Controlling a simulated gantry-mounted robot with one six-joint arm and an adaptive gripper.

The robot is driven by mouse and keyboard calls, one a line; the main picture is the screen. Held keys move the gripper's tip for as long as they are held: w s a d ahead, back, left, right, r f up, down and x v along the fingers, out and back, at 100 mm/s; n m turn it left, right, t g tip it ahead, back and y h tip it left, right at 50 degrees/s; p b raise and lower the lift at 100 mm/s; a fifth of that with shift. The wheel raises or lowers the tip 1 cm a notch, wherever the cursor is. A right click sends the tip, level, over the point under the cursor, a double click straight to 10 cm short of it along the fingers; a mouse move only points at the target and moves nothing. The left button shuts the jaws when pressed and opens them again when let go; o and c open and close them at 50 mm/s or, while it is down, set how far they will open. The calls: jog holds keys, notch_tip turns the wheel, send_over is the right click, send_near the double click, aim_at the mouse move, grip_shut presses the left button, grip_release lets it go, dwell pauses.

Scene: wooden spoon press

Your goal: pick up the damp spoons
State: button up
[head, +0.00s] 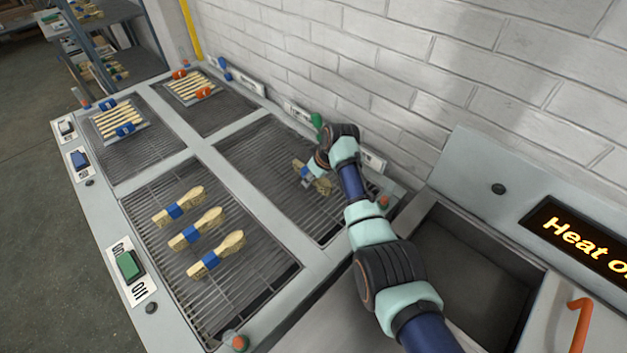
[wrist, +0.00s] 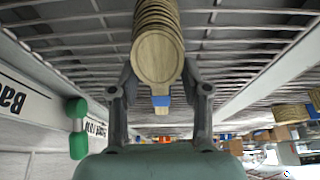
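A bundle of wooden spoons (head: 323,187) with a blue band lies at the back-right grate. My gripper (head: 308,174) is at the middle of this bundle, with spoon ends showing on both sides. In the wrist view the round spoon ends (wrist: 157,55) sit between the two fingers of my gripper (wrist: 159,70) and hide the fingertips, so their grip on the bundle is unclear. Three more blue-banded bundles lie apart on the front-left grate: one farther (head: 178,206), one in the middle (head: 196,229), one nearer (head: 215,253).
Two grates farther off hold spoon racks, one with blue clips (head: 118,120) and one with red clips (head: 190,86). A green switch (head: 130,265) is on the front edge. A brick wall (head: 420,75) stands close behind. An empty grey bin (head: 470,275) is at right, near a lit display (head: 580,240).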

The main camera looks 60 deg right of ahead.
grip_shut()
jog(key=shift+r, duration=0.1)
notch_tip(320, 180, up, 20)
jog(key=p, duration=0.6)
